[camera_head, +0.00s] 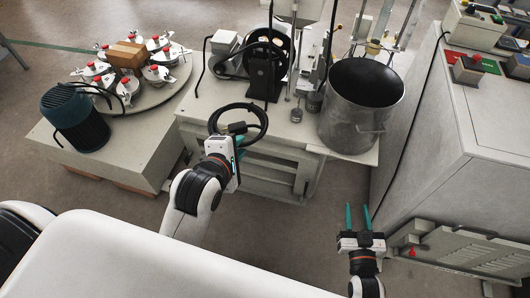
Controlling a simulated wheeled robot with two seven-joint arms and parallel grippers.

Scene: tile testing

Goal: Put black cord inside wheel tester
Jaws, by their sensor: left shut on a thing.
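A black cord (265,122), coiled in a loop, is at the front edge of the middle bench. My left gripper (239,139) is shut on the near side of the coil, and its fingertips are partly hidden. A black wheel on an upright stand, which looks like the wheel tester (259,76), stands on the same bench behind the cord. The cord is apart from it, on the near side. My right gripper (357,214) is open and empty, its two teal fingers spread, low in front of the grey cabinet.
A large metal pot (350,128) stands at the bench's right end. A round table (150,99) with several red-topped pots and a blue motor (76,120) is at the left. A grey cabinet (487,125) blocks the right.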

